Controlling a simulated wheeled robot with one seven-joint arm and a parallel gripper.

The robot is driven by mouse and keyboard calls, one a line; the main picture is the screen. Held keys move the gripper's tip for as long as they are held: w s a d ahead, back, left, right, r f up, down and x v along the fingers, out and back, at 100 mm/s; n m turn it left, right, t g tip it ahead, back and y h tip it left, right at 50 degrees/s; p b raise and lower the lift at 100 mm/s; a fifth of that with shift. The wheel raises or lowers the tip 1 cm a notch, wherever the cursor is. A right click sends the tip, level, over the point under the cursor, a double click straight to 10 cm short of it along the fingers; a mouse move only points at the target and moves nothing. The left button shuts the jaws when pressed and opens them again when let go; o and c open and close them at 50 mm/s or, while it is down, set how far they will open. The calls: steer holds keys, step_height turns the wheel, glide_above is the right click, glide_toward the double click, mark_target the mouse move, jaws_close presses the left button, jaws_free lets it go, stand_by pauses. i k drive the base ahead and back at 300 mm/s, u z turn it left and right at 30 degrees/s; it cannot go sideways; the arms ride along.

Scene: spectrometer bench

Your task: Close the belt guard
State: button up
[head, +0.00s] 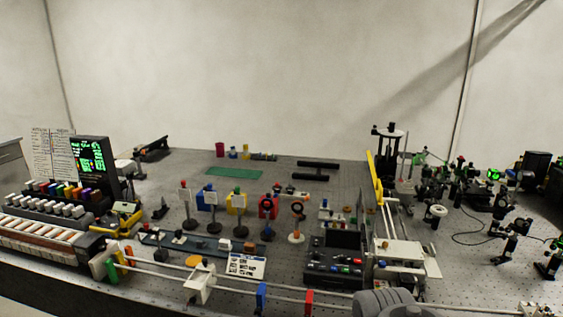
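A long yellow piece (375,178) stands tilted up on the right half of the bench. It may be the belt guard in a raised position, but it is too small to be sure. Below it, pale rods run towards a white box-like unit (400,252). A thin dark panel stands upright just left of that unit. My gripper is not in view. A grey rounded shape at the bottom edge, right of centre, may be part of my arm.
A black control box (335,265) with coloured buttons stands left of the white unit. Long rails with a white carriage (200,283) cross the front. Several disc-topped posts stand mid-bench. Optics and cables crowd the right.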

mark_target(369, 202)
steer(key=k, duration=1.3)
steer(key=u, duration=0.65)
steer(key=i, duration=0.9)
steer(key=u, duration=1)
